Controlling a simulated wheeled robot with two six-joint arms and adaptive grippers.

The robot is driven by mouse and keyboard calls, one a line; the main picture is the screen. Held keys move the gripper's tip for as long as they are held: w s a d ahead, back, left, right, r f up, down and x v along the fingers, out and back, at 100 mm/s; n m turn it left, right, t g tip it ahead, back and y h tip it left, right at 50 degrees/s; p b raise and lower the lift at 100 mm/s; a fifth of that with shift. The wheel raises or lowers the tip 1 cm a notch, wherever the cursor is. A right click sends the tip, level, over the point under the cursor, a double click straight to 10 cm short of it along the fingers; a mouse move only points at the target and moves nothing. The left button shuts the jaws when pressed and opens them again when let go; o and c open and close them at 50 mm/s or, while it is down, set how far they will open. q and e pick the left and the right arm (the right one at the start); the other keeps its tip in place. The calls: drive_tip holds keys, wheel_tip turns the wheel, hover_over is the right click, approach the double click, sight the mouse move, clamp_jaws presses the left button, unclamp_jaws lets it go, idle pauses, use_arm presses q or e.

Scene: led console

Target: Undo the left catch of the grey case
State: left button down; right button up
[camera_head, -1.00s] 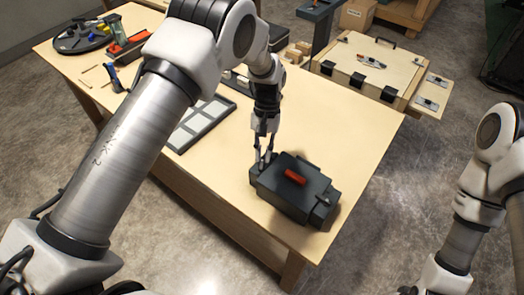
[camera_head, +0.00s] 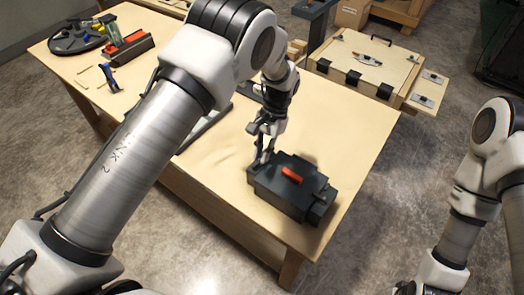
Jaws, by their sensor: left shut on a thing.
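The grey case (camera_head: 287,199) is a dark, closed box near the front right edge of the wooden table, with a red piece (camera_head: 291,175) on its lid. My left gripper (camera_head: 263,158) comes down at the case's left end, tilted. Its fingers are shut on the left catch there; the catch itself is mostly hidden by the fingers. Another catch (camera_head: 325,196) shows at the case's right end. My right arm is at the right edge, and its gripper is out of the picture.
The wooden table (camera_head: 345,125) is clear right of the case. A flat grey tray (camera_head: 205,122) lies partly behind my left arm. A round dark tray (camera_head: 83,36) is at the far left. A wooden box (camera_head: 352,62) with dark latches stands beyond the table.

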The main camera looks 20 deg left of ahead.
use_arm(q)
drive_tip(key=shift+f, duration=0.1)
drive_tip(key=c, duration=1.2)
unclamp_jaws()
drive_tip(key=shift+w, duration=0.1)
drive_tip(key=v, duration=1.2)
drive_tip(key=shift+f, duration=0.1)
